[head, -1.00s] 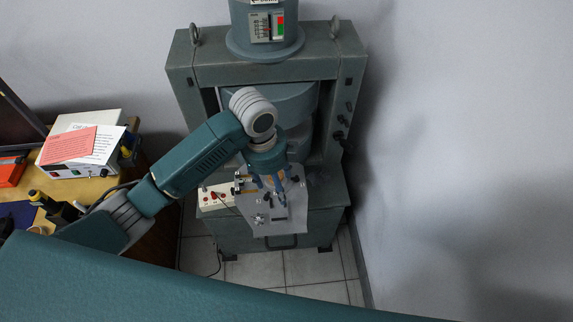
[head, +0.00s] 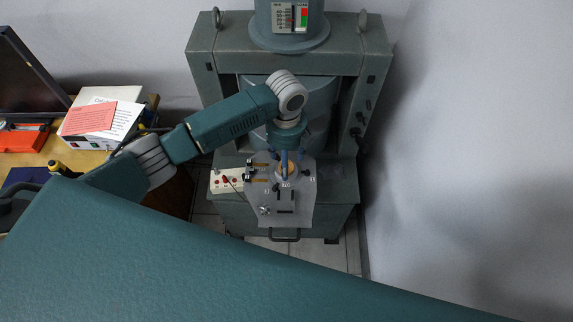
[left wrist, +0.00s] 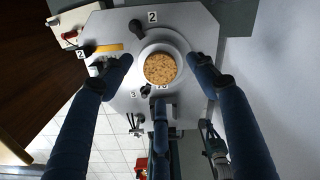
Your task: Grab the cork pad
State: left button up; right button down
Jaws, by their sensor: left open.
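The cork pad (left wrist: 160,68) is a round, speckled tan disc. It sits inside a pale round holder (left wrist: 144,50) on a grey plate (left wrist: 190,20). In the head view a bit of the cork pad (head: 285,167) shows orange-tan between my fingers. My left gripper (left wrist: 158,75) is open in the left wrist view, with blue fingers to the left, right and below the pad. The fingers appear apart from the cork; their exact height above it is unclear. In the head view my left gripper (head: 287,170) points down over the plate (head: 298,212). My right gripper is not seen.
The plate carries small black knobs (left wrist: 137,27) and number labels near the holder. A white socket strip (head: 226,181) is left of the plate. The large grey-green magnet frame (head: 205,75) rises behind. A desk with papers (head: 88,116) stands at left.

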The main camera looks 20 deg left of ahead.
pick_arm(q)
jog(key=shift+s+f, duration=0.1)
jog(key=shift+f, duration=1)
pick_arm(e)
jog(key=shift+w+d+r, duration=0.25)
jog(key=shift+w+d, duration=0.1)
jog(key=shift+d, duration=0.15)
pick_arm(q)
jog(key=c, duration=0.9)
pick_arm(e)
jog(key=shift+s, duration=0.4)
pick_arm(q)
jog(key=shift+c, duration=0.3)
jog(key=shift+r, duration=0.1)
